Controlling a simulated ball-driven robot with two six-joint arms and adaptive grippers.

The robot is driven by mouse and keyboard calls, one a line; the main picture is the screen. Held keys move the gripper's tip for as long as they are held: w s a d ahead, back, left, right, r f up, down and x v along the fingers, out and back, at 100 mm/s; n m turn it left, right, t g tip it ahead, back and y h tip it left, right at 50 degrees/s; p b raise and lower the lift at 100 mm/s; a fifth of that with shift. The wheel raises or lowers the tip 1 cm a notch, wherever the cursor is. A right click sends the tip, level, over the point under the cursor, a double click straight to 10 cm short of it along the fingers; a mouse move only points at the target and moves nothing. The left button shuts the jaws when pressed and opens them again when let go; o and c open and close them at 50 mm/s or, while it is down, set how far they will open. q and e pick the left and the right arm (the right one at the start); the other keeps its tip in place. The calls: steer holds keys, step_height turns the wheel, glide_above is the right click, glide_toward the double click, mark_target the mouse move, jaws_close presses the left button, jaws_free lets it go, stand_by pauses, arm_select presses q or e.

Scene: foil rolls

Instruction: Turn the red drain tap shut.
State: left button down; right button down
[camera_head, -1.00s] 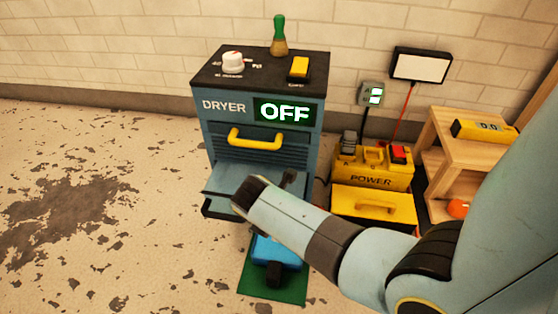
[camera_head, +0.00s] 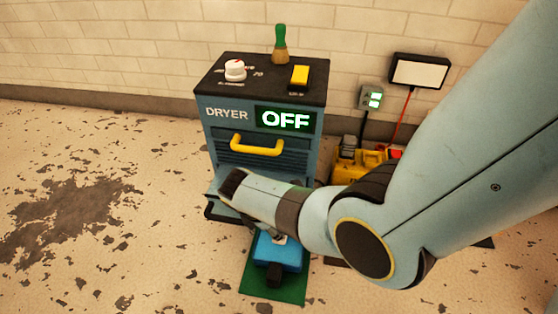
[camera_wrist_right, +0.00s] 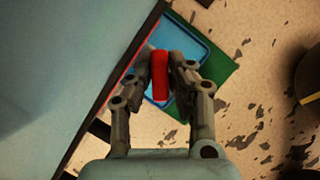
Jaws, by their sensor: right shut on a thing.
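The red drain tap (camera_wrist_right: 161,76) shows in the right wrist view as a red bar low on the dryer. My right gripper (camera_wrist_right: 160,80) is shut on it, one finger on each side. In the head view my right forearm and wrist cover the tap and most of the gripper. The dryer (camera_head: 262,158) is a blue-grey cabinet with a dark top, and its display (camera_head: 286,119) reads OFF. My left gripper is not in view.
A blue tray (camera_head: 280,257) lies on a green mat (camera_head: 290,289) at the dryer's foot. A yellow handle (camera_head: 257,147) juts from the dryer's front. The floor at left is clear.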

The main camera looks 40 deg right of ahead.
steer(key=shift+m, duration=0.3)
steer(key=c, duration=1.2)
jaws_free()
steer(key=shift+c, duration=0.2)
